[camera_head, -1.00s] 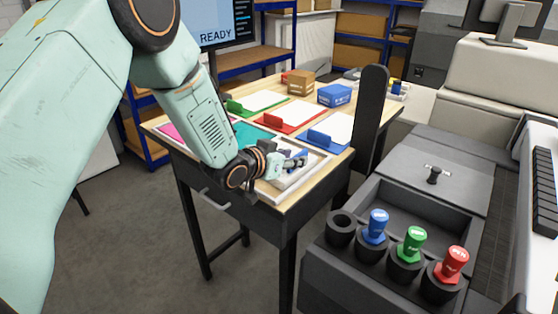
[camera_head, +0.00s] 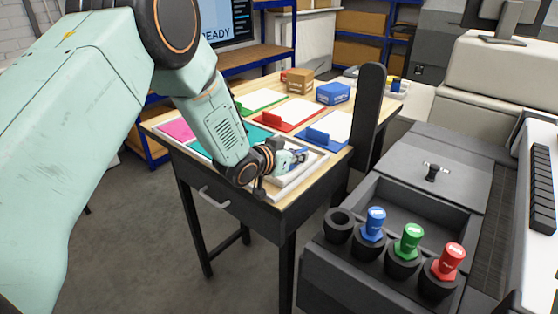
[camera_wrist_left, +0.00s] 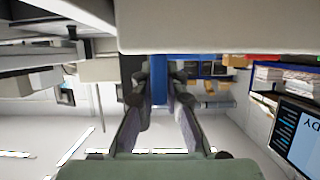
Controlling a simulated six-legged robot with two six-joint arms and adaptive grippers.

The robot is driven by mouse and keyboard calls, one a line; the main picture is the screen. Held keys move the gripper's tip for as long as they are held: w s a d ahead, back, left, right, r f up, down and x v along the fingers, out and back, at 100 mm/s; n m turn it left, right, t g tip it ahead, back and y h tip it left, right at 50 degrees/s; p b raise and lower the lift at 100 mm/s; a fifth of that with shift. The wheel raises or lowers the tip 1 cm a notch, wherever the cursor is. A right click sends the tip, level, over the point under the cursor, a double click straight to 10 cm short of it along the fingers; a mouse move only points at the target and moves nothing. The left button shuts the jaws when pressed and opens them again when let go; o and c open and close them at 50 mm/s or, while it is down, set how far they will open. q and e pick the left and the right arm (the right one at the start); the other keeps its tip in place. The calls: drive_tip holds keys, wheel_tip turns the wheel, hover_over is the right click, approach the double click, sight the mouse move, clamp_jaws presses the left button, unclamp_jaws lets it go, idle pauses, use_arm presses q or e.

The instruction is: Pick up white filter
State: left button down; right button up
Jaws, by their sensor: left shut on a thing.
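My left gripper (camera_head: 298,158) comes in from the left, low over the white tray (camera_head: 290,187) at the near corner of the wooden table. It is shut on a small blue thing (camera_head: 304,155). In the left wrist view the blue thing (camera_wrist_left: 159,80) shows as a narrow upright strip between the two dark fingers. I cannot make out a white filter for certain; the gripper and wrist hide part of the tray. My right gripper is not in view.
The table bears blue (camera_head: 325,139), red (camera_head: 271,120) and green (camera_head: 243,107) holders with white sheets, a cardboard box (camera_head: 299,81) and a blue box (camera_head: 333,93). A dark post (camera_head: 368,110) stands at its right edge. Blue, green and red-topped pieces stand on the grey machine.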

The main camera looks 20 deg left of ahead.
use_arm(q)
drive_tip(key=shift+a, duration=0.25)
drive_tip(key=shift+d, duration=0.1)
